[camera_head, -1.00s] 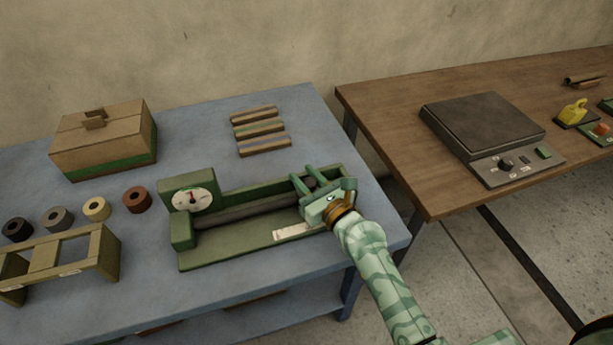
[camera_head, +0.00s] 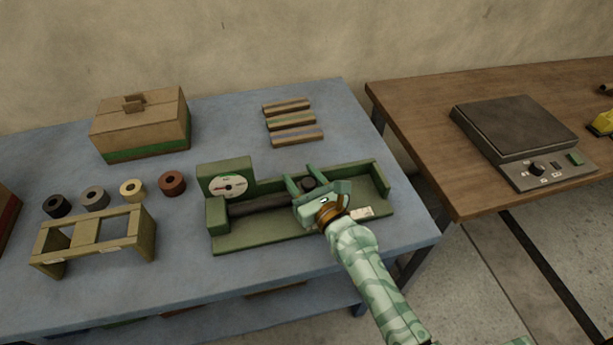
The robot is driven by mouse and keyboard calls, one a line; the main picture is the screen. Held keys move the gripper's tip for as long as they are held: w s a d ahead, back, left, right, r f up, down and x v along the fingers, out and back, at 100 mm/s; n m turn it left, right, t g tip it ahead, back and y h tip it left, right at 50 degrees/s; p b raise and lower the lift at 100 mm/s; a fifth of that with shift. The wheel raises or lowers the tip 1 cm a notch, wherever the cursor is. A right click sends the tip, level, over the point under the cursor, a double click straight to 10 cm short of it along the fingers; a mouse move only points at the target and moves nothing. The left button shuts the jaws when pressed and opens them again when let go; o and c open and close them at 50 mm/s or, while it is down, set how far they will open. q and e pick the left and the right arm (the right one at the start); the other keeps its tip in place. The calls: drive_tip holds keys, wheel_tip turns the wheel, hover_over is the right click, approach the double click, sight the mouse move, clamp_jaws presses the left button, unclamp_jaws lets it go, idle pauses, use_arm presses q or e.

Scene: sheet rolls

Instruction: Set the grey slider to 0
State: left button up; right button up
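The green bench device (camera_head: 262,241) stands on the blue table, with a white dial (camera_head: 228,187) with a red needle at its left end and a dark grey bar (camera_head: 258,203) along its bed. A dark rounded piece (camera_head: 308,184), perhaps the grey slider, shows at my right gripper (camera_head: 306,185), near the middle of the bed. The fingers reach over the bed beside this piece. The gripper body hides the contact, so I cannot tell whether they are closed on it. A pale label (camera_head: 359,212) shows on the bed's right front. My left gripper is out of view.
A wooden rack (camera_head: 140,236), several small rolls (camera_head: 132,188), a cardboard box (camera_head: 140,122) and striped sticks (camera_head: 292,121) are also on the blue table. A dark plate device (camera_head: 515,131) stands on the brown table (camera_head: 419,122), across a gap.

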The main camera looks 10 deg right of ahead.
sight(310, 189)
drive_tip(key=shift+s+d+f, duration=0.1)
drive_tip(key=shift+s+d, duration=0.15)
drive_tip(key=shift+s, duration=0.2)
drive_tip(key=v, duration=0.6)
drive_tip(key=shift+s+f, duration=0.1)
drive_tip(key=b+v, duration=0.3)
drive_tip(key=v, duration=0.5)
drive_tip(key=shift+s, duration=0.55)
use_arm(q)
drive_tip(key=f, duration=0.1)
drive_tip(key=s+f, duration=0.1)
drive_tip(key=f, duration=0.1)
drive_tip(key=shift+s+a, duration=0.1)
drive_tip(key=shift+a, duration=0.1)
use_arm(e)
drive_tip(key=shift+d, duration=0.1)
